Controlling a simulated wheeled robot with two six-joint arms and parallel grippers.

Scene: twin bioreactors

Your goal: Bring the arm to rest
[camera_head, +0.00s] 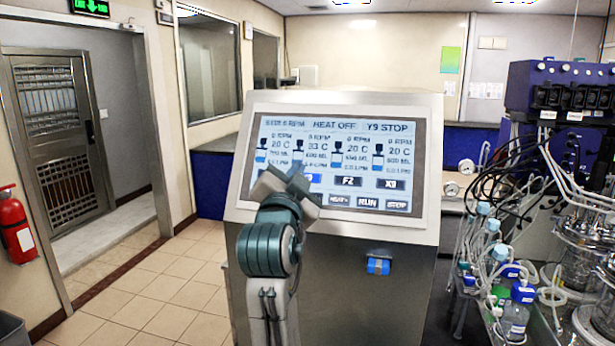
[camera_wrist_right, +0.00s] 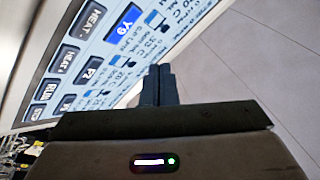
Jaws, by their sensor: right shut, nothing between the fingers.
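My right arm rises from the bottom of the head view, and its right gripper (camera_head: 287,177) is in front of the lower left of the control screen (camera_head: 335,150). In the right wrist view the two dark fingers of the right gripper (camera_wrist_right: 158,78) are pressed together with nothing between them. The screen (camera_wrist_right: 125,35) shows beside and beyond the fingertips there; I cannot tell if they touch it. A bright blue key marked Y9 (camera_wrist_right: 125,25) is lit; in the head view the arm partly hides that key. My left gripper is not in view.
The screen sits on a grey metal console (camera_head: 340,290). Bottles (camera_head: 516,312), tubing and glass vessels crowd the bench at right. A red fire extinguisher (camera_head: 14,225) hangs at left by a door (camera_head: 62,140). The tiled floor (camera_head: 150,290) left of the console is clear.

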